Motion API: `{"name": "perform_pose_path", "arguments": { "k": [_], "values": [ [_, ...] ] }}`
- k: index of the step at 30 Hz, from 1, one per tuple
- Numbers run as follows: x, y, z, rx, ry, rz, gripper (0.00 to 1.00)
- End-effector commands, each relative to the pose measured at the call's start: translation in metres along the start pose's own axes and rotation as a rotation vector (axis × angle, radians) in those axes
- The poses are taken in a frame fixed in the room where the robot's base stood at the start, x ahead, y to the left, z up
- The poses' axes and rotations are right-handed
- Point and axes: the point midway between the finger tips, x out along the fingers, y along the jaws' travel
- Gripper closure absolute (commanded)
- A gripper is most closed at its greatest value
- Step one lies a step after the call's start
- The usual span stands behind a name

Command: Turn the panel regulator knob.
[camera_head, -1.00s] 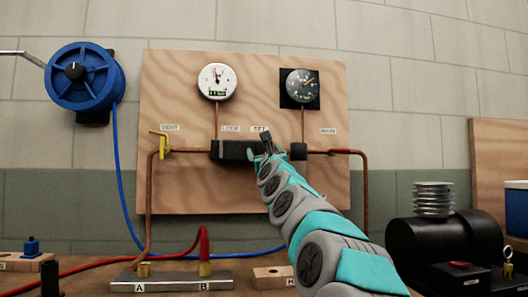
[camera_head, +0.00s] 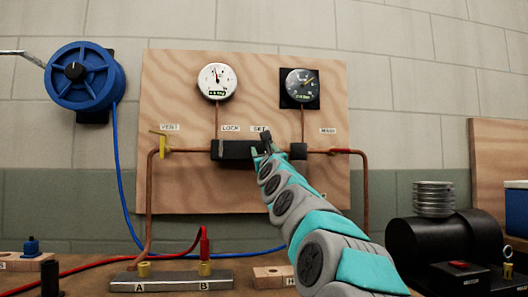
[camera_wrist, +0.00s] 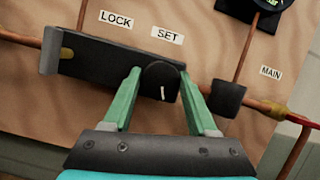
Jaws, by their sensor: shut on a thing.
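The regulator knob (camera_wrist: 163,84) is round and black with a short white mark near its lower edge. It sits on the dark regulator block (camera_wrist: 112,72) below the SET label (camera_wrist: 167,35). My gripper (camera_wrist: 160,76) has one green finger on each side of the knob and is shut on it. In the head view my gripper (camera_head: 262,150) reaches the right part of the block and hides the knob. The LOCK label (camera_wrist: 115,19) is left of SET. The white dial gauge (camera_head: 217,81) is above the block.
A black gauge (camera_head: 299,88) is at the upper right of the wooden panel (camera_head: 190,190). Copper pipes run to both sides. A yellow vent valve (camera_head: 165,144) is at left. A blue reel (camera_head: 84,76), a red hose plug (camera_head: 204,246) and a black machine (camera_head: 440,250) surround the panel.

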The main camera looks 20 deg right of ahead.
Motion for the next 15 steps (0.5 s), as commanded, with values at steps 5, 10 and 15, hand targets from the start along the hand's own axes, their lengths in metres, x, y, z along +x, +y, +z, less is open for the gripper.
{"name": "perform_pose_path", "arguments": {
  "k": [5, 10, 15],
  "values": [
    [-0.0003, 0.0006, 0.0002, -0.016, -0.003, 0.008, 0.97],
    [-0.0006, 0.0002, 0.0003, -0.069, -0.009, 0.028, 0.97],
    [-0.0007, -0.0006, -0.0001, -0.165, -0.014, 0.065, 0.97]
  ]
}}
